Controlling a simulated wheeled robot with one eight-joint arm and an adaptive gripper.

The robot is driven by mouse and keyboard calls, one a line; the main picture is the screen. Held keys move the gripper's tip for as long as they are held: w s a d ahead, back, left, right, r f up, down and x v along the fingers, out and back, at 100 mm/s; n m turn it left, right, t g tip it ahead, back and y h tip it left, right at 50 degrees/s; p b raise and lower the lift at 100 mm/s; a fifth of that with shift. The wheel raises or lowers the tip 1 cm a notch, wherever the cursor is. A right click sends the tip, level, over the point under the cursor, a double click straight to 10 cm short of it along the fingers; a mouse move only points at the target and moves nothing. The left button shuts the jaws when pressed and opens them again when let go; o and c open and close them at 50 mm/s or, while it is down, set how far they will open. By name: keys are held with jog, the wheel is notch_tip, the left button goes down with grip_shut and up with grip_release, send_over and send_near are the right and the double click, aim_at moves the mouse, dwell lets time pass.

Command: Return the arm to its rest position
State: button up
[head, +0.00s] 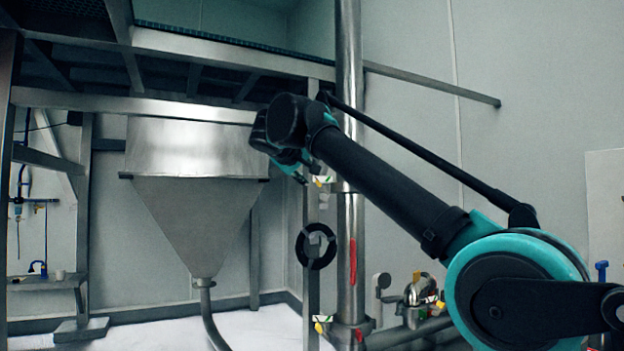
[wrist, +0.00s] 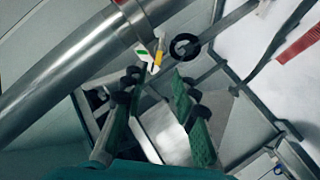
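My arm (head: 385,190) is raised and stretches from the lower right to the upper middle of the head view. Its wrist end (head: 290,125) is in front of the vertical steel pipe and the hopper's right side. My gripper (wrist: 157,88) shows in the wrist view with its two green fingers spread apart. Nothing is held between them; metal surfaces show through the gap. In the head view the gripper is mostly hidden behind the wrist.
A steel hopper (head: 195,215) hangs under a metal frame (head: 165,105) at left. A vertical steel pipe (head: 349,60) stands close to my wrist, with a black ring handle (head: 303,246) beside it. Valves (head: 420,292) sit low near my arm. Open wall is at upper right.

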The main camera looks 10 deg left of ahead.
dwell(0.5)
jog(key=w+d+f+m+g, duration=0.1)
jog(key=d+f+g, duration=0.1)
jog(key=d+f, duration=0.5)
jog(key=d+f+m+g+h, duration=0.1)
jog(key=d+f, duration=0.3)
jog(key=f, duration=0.7)
jog(key=w+d+f+m+g, duration=0.15)
jog(key=d+f, duration=0.35)
jog(key=f, duration=0.5)
jog(key=s+d+f+g, duration=0.1)
jog(key=s+d+f, duration=0.2)
jog(key=f, duration=0.3)
jog(key=s+d+f+m+g, duration=0.1)
jog(key=s+d+f, duration=0.1)
jog(key=d+f, duration=0.3)
jog(key=s+d+f+g, duration=0.2)
jog(key=s+f, duration=0.1)
jog(key=f, duration=0.5)
jog(key=s+d+f+m+g+y, duration=0.1)
jog(key=s+d+f+y, duration=0.1)
jog(key=s+f, duration=0.8)
jog(key=s+d+f+m+y, duration=0.1)
jog(key=s+d+f+y, duration=0.1)
jog(key=s+f, duration=0.9)
notch_tip(320, 180, down, 2)
jog(key=shift+s+d+f+g, duration=0.15)
jog(key=shift+s+d+g, duration=0.2)
jog(key=shift+d, duration=0.55)
jog(key=shift+w, duration=0.1)
